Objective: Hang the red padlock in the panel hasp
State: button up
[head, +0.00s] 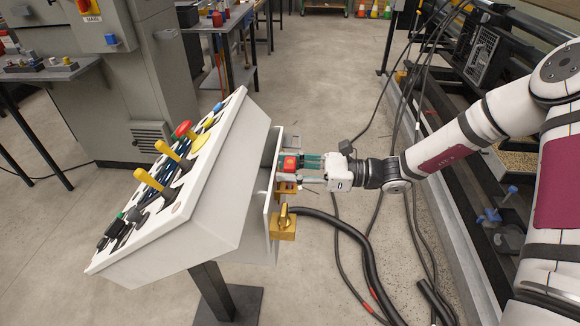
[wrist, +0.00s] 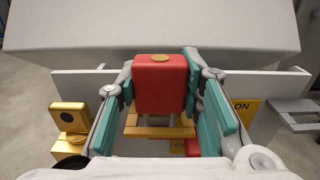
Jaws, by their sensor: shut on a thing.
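The red padlock (head: 290,164) is between the teal-padded fingers of my gripper (head: 305,163), at the panel's right side in the head view. In the wrist view the padlock (wrist: 166,88) is upright between the fingers, with a brass disc on its top face. Brass-coloured metal, apparently the panel hasp (wrist: 160,131), shows just below and behind the padlock; it also shows under the gripper in the head view (head: 286,188).
The sloped control console (head: 215,185) carries levers and buttons to the left. Black cables (head: 365,262) lie on the floor below my arm. A yellow label (wrist: 247,111) is right of the fingers.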

jog(key=shift+f+b, duration=0.35)
jog(key=shift+f, duration=0.5)
jog(key=o, duration=1.3)
jog(key=d, duration=1.2)
jog(key=shift+s, duration=0.25)
